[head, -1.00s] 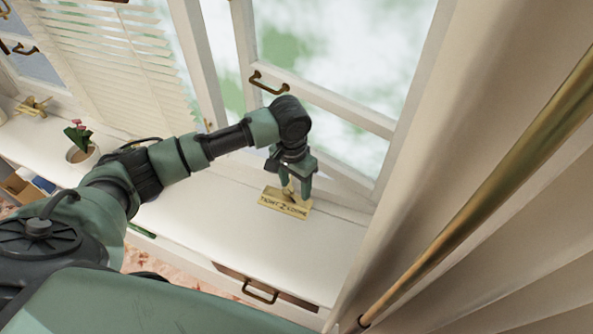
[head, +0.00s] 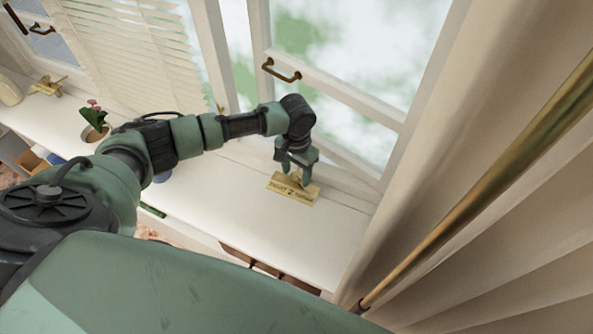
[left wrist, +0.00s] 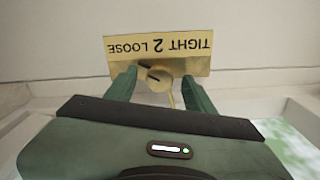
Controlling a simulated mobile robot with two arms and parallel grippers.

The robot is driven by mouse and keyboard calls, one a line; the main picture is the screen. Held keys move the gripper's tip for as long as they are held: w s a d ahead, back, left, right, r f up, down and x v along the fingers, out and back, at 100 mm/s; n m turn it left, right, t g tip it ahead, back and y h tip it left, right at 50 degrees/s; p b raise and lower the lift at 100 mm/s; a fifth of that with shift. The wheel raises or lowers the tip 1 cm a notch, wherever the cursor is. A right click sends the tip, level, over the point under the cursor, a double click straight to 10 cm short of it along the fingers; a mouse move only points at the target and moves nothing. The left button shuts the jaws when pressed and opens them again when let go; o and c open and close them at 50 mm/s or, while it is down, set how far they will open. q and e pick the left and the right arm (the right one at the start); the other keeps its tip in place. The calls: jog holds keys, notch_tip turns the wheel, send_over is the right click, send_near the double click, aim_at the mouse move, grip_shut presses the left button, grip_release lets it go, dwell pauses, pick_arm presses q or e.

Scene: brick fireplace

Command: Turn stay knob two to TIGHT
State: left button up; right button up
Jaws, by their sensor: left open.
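The brass plate (head: 307,193) marked TIGHT 2 LOOSE lies on the white sill below the window. In the left wrist view the plate (left wrist: 200,62) shows upside down, with TIGHT on the right and LOOSE on the left. A round brass knob (left wrist: 158,77) with a dark slot stands at its edge, and a thin brass bar runs from it towards me. My left gripper (head: 295,176) points down over the plate. Its open fingers (left wrist: 158,82) stand on either side of the knob; I cannot tell whether they touch it. My right gripper is out of view.
The window frame with a brass handle (head: 281,70) rises behind the plate. A beige curtain (head: 490,200) and brass rod (head: 480,190) are on the right. A potted plant (head: 94,122) and another brass fitting (head: 47,86) are at left. The sill around the plate is clear.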

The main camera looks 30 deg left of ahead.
pick_arm(q)
grip_shut()
